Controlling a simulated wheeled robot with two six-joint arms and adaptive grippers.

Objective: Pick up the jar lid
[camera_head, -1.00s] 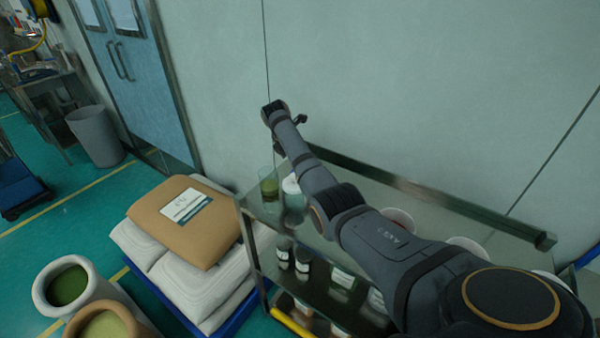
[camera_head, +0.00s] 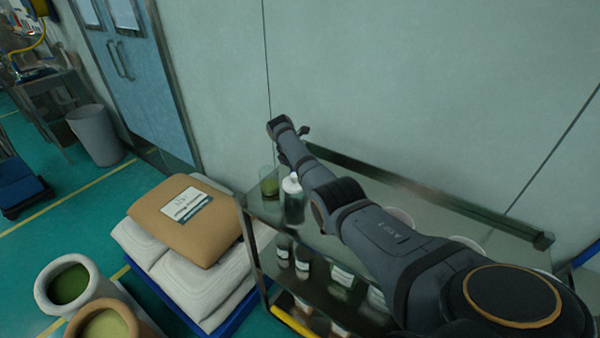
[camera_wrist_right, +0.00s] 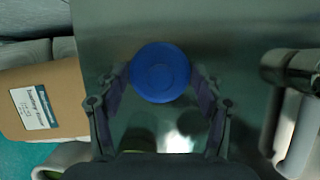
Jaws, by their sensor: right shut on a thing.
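The round blue jar lid (camera_wrist_right: 160,66) shows in the right wrist view, between the two fingers of my right gripper (camera_wrist_right: 160,80). The gripper is shut on it, with one finger at each side. In the head view my right arm reaches over the shelf rack, and the gripper and lid are hidden behind the arm's far end. A glass jar with green contents (camera_head: 269,187) stands on the top shelf, below and left of the wrist. My left gripper is not in view.
A white-capped bottle (camera_head: 292,200) stands beside the glass jar. The metal rack (camera_head: 249,238) holds several jars on its lower shelf. A rail (camera_head: 430,195) runs along the wall side. A brown sack (camera_head: 182,222) lies on white sacks to the left.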

